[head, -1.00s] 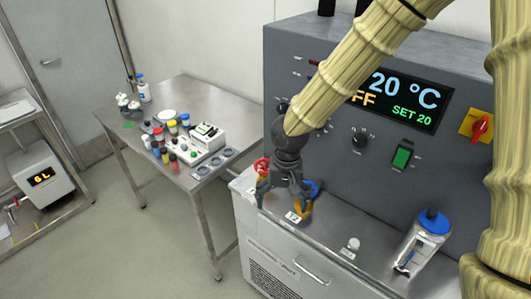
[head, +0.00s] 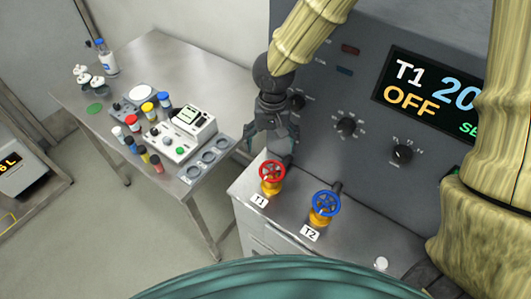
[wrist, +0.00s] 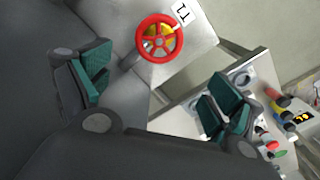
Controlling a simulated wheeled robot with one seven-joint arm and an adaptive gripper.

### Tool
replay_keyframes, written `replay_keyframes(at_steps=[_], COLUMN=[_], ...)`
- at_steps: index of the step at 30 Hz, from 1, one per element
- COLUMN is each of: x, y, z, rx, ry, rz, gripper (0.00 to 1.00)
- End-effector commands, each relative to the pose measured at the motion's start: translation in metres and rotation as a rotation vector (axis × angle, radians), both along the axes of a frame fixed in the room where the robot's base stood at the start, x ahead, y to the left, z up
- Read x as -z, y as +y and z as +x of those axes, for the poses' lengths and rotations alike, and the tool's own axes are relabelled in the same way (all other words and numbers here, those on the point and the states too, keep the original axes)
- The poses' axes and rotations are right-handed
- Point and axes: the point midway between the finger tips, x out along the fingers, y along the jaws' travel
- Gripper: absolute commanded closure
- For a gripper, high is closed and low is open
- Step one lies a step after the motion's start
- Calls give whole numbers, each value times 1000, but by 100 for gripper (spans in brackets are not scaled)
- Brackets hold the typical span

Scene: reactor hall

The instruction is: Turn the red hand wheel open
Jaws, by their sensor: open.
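The red hand wheel (head: 272,170) sits on a yellow valve body at the left front of the steel unit, by a label T1. In the wrist view the red wheel (wrist: 159,38) shows ahead of the fingers, nearer the left one in the picture. My gripper (head: 270,146) is open and empty, above and behind the red wheel in the head view, apart from it. In the wrist view its two green-padded fingers (wrist: 158,92) are spread wide. A blue hand wheel (head: 326,203) with label T2 stands to the right of the red one.
The grey control panel (head: 325,110) rises close behind my gripper, with knobs and a display reading T1 OFF. A steel table (head: 150,60) at the left carries bottles, coloured-cap vials and a white device (head: 182,135). A gap separates the table and the unit.

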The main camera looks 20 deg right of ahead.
Motion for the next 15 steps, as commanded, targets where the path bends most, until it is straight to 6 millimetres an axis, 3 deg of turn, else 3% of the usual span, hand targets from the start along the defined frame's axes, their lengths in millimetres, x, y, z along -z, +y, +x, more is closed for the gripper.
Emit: replay_keyframes(at_steps=[5, 15], x=[14, 66], y=[-2, 2], z=[-9, 23], rx=[1, -4], ry=[-2, 23], rz=[-1, -3], gripper=[8, 8])
